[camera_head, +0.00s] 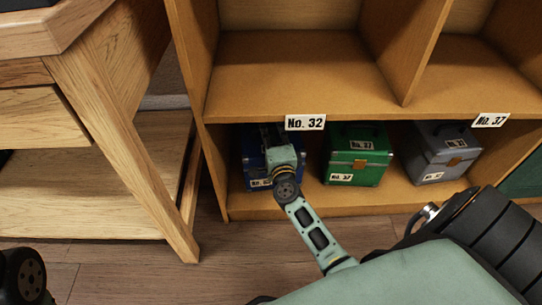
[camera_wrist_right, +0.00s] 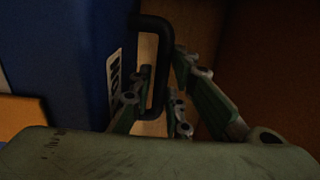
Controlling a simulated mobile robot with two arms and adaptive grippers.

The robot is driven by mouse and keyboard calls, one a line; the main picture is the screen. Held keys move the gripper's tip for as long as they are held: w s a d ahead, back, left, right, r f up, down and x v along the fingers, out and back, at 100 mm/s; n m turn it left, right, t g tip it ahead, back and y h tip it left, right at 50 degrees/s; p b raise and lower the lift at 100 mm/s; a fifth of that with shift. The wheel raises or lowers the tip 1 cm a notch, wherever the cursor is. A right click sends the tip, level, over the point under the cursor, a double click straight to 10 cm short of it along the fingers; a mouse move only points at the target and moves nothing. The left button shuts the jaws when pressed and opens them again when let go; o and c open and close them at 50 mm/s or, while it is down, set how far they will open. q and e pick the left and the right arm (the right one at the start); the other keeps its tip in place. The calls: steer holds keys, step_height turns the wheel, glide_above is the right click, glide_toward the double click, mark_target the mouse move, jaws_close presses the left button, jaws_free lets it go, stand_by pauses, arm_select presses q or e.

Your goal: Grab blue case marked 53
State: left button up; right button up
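A blue case (camera_head: 251,158) stands at the left end of the bottom shelf, mostly hidden behind my right gripper (camera_head: 279,140). Its white label (camera_head: 261,183) is too small to read surely. In the right wrist view the blue case (camera_wrist_right: 55,60) fills the left side, with part of a label (camera_wrist_right: 115,80) and a black handle (camera_wrist_right: 160,65). The fingers of my right gripper (camera_wrist_right: 163,80) are at either side of the handle's bar, close to it. Whether they press on it cannot be told. My left gripper is not in view.
A green case (camera_head: 358,143) and a grey case (camera_head: 437,142) stand to the right on the same shelf. The shelf board above (camera_head: 290,75) carries a "No. 32" sign (camera_head: 305,122). A wooden table leg (camera_head: 130,150) is close on the left.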

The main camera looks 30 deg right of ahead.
steer(key=shift+c, duration=0.5)
jaws_close()
steer(key=shift+r, duration=0.15)
steer(key=shift+r, duration=0.1)
